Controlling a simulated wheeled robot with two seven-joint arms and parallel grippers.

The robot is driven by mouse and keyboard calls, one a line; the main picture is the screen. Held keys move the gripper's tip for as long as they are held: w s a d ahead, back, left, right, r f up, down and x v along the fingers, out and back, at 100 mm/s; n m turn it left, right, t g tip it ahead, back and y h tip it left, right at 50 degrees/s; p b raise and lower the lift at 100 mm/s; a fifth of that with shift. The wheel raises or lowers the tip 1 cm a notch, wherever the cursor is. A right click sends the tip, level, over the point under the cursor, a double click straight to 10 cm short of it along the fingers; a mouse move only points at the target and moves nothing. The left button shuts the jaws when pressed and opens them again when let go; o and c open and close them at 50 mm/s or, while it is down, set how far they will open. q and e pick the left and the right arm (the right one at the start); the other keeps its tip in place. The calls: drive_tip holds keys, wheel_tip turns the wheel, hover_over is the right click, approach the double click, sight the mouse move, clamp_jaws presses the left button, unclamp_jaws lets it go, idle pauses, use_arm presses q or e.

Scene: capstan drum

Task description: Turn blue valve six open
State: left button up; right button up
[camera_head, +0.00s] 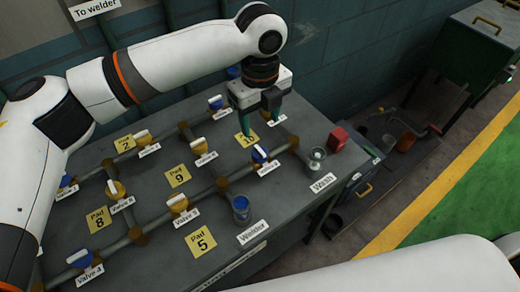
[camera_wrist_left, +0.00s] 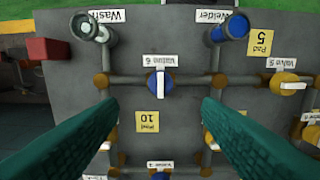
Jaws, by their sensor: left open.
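A blue valve (camera_head: 260,154) with a white handle sits on a grey pipe on the tabletop, behind the "Welder" and "Wash" fittings. It also shows in the left wrist view (camera_wrist_left: 160,85), where its handle stands across the pipe. Its label (camera_wrist_left: 164,61) looks like valve six but is too small to read surely. My left gripper (camera_head: 258,122) is open and empty above the table, over the yellow pad 10 (camera_wrist_left: 150,122). In the left wrist view the valve lies just beyond the two teal fingertips, between their lines, apart from them. My right gripper is not in view.
Several other blue and yellow valves stand on the pipe grid, such as a yellow valve (camera_head: 178,203). A blue cup-like fitting (camera_head: 241,207) and a grey one (camera_head: 316,158) stand near the front edge. A red block (camera_head: 338,138) is at the right edge. A wall is behind.

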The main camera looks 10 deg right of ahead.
sight(260, 150)
use_arm(q)
wheel_tip(260, 150, down, 11)
drive_tip(key=shift+r+p, duration=0.15)
drive_tip(key=shift+p, duration=0.35)
drive_tip(key=shift+c, duration=0.6)
drive_tip(key=c, duration=0.9)
